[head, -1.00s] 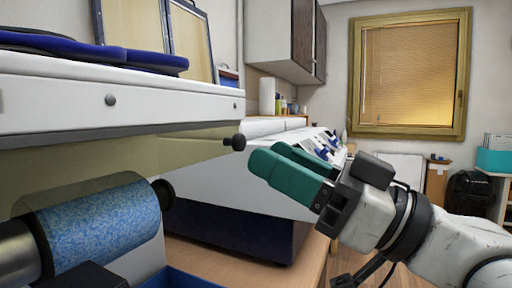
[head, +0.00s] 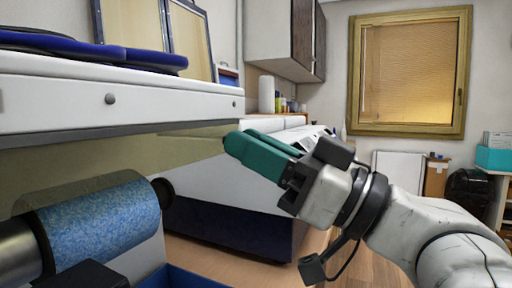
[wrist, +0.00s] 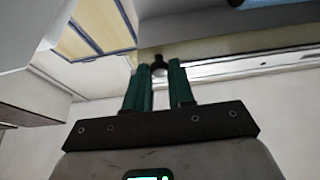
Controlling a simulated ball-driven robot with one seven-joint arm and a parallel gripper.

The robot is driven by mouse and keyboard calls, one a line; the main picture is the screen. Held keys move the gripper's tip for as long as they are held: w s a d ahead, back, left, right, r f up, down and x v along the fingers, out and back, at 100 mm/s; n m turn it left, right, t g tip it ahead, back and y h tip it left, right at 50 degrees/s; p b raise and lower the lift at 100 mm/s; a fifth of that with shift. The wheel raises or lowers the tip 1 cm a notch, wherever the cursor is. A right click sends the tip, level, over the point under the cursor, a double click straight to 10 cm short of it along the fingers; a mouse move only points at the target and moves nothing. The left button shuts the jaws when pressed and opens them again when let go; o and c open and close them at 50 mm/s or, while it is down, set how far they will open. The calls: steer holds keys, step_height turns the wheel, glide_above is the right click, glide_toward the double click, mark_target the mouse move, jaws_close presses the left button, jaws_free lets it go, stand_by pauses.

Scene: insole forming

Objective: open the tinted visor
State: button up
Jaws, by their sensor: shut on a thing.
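The tinted visor (head: 110,160) is a see-through yellowish panel. It hangs below the white machine housing (head: 120,104), in front of a blue speckled roller (head: 100,222). My gripper (head: 235,143), with green fingers, is at the visor's right end. In the wrist view, a dark round knob (wrist: 159,68) sits between the fingertips of my gripper (wrist: 158,78), and the fingers are shut on it. In the head view the fingers hide the knob.
A white machine with a dark blue base (head: 235,228) stands on the wooden bench just behind my gripper. Blue padded items (head: 90,52) lie on top of the housing. The floor beyond my arm looks clear.

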jaws_close()
steer(key=shift+r+p, duration=0.1)
steer(key=shift+p, duration=0.2)
